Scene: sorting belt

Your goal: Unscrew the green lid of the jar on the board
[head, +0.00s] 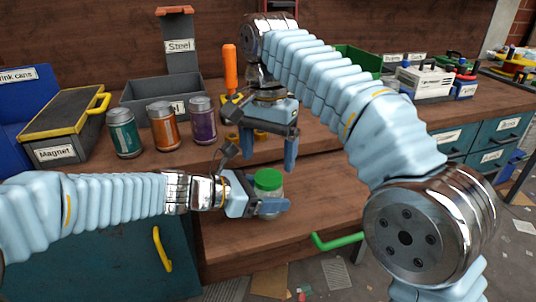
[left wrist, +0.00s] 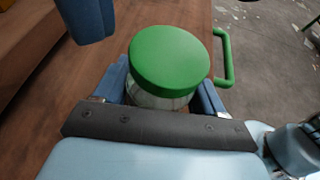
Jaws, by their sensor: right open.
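The jar (head: 268,206) is clear glass with a round green lid (head: 268,180) and stands upright on the lower wooden board (head: 330,200). My left gripper (head: 268,207) comes from the left and is shut on the jar's glass body, below the lid. In the left wrist view its blue fingers lie on both sides of the jar (left wrist: 160,100), and the green lid (left wrist: 169,60) is above them. My right gripper (head: 268,158) is open and empty, pointing down just above and behind the lid. One of its fingers shows at the top of the left wrist view.
Teal, orange and purple cans (head: 164,126) stand behind on the upper bench, beside a grey bin (head: 140,100) and a box labelled Magnet (head: 60,130). An orange-handled screwdriver (head: 230,68) stands behind my right gripper. A green handle (head: 342,241) juts from the board's front edge. The board's right side is clear.

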